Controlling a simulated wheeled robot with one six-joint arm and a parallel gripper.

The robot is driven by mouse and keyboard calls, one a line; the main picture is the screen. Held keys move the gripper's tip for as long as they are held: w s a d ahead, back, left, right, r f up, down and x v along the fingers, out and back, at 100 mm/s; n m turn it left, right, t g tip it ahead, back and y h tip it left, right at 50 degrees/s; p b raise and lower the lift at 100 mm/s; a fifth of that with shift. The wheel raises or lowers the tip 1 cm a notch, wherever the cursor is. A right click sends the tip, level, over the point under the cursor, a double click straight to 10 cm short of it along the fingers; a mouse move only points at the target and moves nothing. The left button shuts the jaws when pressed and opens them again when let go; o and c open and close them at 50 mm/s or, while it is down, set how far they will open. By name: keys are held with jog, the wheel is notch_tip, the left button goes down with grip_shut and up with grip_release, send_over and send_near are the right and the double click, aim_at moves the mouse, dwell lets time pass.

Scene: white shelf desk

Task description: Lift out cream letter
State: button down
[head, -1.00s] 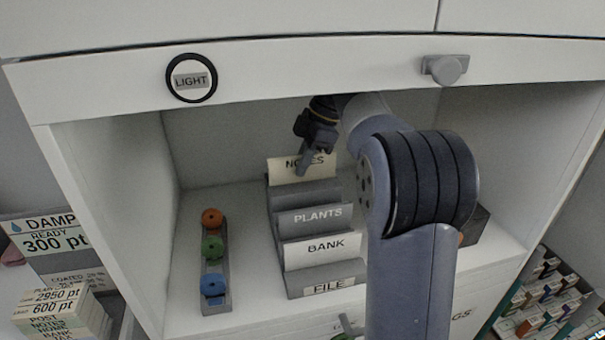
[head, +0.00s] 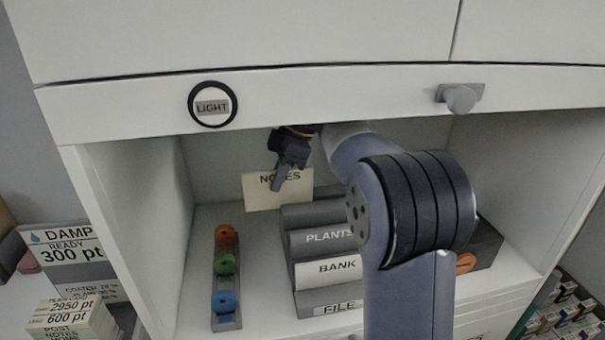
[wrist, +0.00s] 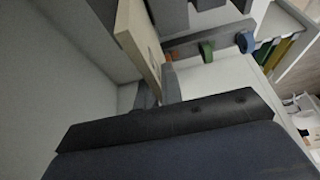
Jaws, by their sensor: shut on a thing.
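The cream letter (head: 262,194) is marked NOTES. In the head view it is clear of the grey letter rack (head: 311,301), above and to the left of the rack's back end. My gripper (head: 278,182) is shut on the letter's top edge, and the letter hangs nearly upright below it. In the wrist view the letter (wrist: 138,40) shows nearly edge-on at the fingers (wrist: 160,92). The rack still holds a grey letter marked PLANTS (head: 318,240) and a white letter marked BANK (head: 325,270).
A tray with an orange (head: 225,235), a green (head: 224,263) and a blue knob (head: 223,301) lies left of the rack. The shelf's left wall (head: 135,220) and the upper front board with the LIGHT button (head: 213,105) bound the space.

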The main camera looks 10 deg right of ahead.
jog(key=a, duration=1)
jog(key=shift+p, duration=0.45)
